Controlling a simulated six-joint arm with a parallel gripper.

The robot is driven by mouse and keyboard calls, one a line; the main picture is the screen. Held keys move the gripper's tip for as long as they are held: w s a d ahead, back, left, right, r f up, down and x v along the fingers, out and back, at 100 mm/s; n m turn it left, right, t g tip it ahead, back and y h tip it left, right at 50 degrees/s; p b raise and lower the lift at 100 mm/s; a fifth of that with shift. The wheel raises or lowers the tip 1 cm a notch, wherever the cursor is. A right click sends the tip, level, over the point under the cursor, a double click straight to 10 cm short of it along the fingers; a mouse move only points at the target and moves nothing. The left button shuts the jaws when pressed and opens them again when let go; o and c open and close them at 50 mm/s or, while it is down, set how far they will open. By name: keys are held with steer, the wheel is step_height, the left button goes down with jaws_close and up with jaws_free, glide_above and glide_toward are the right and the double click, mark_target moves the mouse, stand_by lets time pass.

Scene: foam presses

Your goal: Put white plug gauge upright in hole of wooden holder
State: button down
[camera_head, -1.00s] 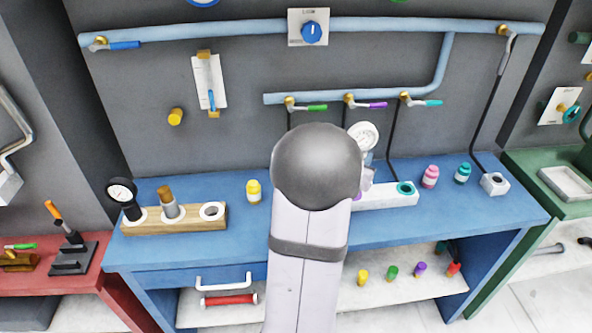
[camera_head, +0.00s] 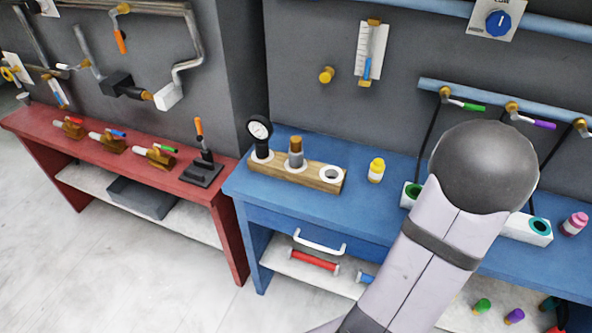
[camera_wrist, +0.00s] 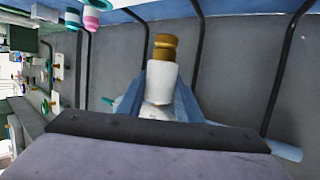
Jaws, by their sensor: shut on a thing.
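The white plug gauge (camera_wrist: 160,82) is in the wrist view, a white cylinder with a brass-coloured grooved end (camera_wrist: 164,47). My gripper (camera_wrist: 164,92) is shut on its white body, one blue-grey finger on each side. In the head view my arm hides the gripper and the plug gauge. The wooden holder (camera_head: 318,182) lies on the blue bench, left of my arm. Its right hole (camera_head: 331,173), with a white ring, is empty. A black dial gauge (camera_head: 260,132) stands in its left place and a grey plug with a brown top (camera_head: 296,155) in the middle.
A yellow bottle (camera_head: 376,170) stands right of the holder. A white block with a teal ring (camera_head: 528,229) and a pink bottle (camera_head: 574,223) are right of my arm. The blue bench (camera_head: 262,197) is clear in front of the holder. Pipes and valves line the wall behind.

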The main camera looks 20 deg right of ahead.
steer(key=shift+w+r, duration=0.1)
steer(key=shift+r, duration=0.05)
steer(key=shift+w+r, duration=0.2)
steer(key=w+a+n+t+y+p, duration=0.1)
steer(key=w+a+n+t+p, duration=0.2)
steer(key=w+a+p, duration=0.55)
steer(key=w+a+f+n+t+y+p, duration=0.3)
steer(key=w+a+n+t+p, duration=0.1)
steer(key=w+a, duration=0.4)
steer(key=w+a+f+n+t+y+p, duration=0.35)
steer(key=w+a, duration=0.25)
steer(key=a, duration=0.4)
steer(key=w+a+r+n+y, duration=0.1)
steer(key=w+a+r+y, duration=0.1)
steer(key=w+a+r, duration=0.2)
steer(key=shift+w+r+b, duration=0.25)
steer(key=shift+r+b, duration=0.05)
steer(key=shift+r, duration=0.65)
steer(key=shift+n+t, duration=0.25)
